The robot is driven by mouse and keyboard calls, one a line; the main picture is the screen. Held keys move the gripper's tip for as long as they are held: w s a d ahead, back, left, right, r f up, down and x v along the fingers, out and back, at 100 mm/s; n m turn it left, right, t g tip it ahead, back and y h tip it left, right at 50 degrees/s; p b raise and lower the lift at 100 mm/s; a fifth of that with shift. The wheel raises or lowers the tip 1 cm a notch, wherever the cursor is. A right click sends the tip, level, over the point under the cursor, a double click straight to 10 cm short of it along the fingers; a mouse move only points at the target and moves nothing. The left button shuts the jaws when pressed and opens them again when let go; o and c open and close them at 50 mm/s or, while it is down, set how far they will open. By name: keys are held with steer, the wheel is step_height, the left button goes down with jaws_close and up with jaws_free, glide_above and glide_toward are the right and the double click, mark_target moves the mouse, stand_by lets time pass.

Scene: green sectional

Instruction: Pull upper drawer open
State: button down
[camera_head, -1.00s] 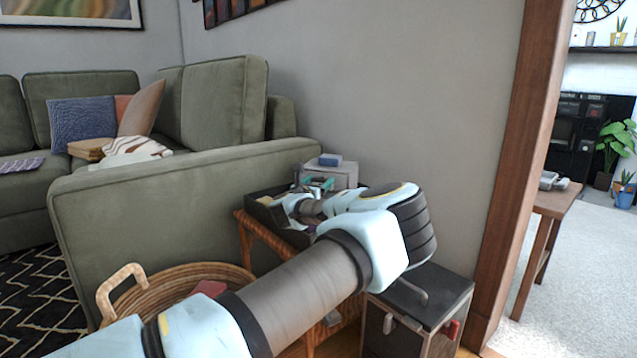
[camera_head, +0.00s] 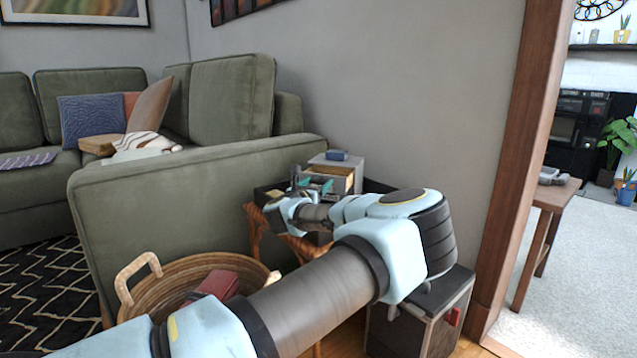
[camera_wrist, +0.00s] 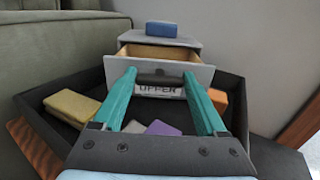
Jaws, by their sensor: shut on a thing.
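A small grey drawer box (camera_head: 348,163) stands on a side table by the sofa arm. In the wrist view its upper drawer (camera_wrist: 195,72), with a label reading UPPER, is partly pulled out, and the bare wooden inside (camera_wrist: 158,53) shows. My gripper (camera_wrist: 160,78) has its teal fingers at the drawer front, shut on the dark handle (camera_wrist: 160,78) above the label. It also shows in the head view (camera_head: 312,184), in front of the box. Any lower drawer is hidden.
A blue block (camera_wrist: 161,29) lies on top of the box. A dark tray (camera_wrist: 240,105) surrounds its base, holding yellow (camera_wrist: 72,107), purple (camera_wrist: 162,129) and orange (camera_wrist: 218,99) blocks. A wicker basket (camera_head: 180,290) and a dark cabinet (camera_head: 440,305) stand below my arm.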

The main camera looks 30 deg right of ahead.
jaws_free()
steer(key=p+v, duration=0.2)
steer(key=v, duration=0.9)
stand_by(0.4)
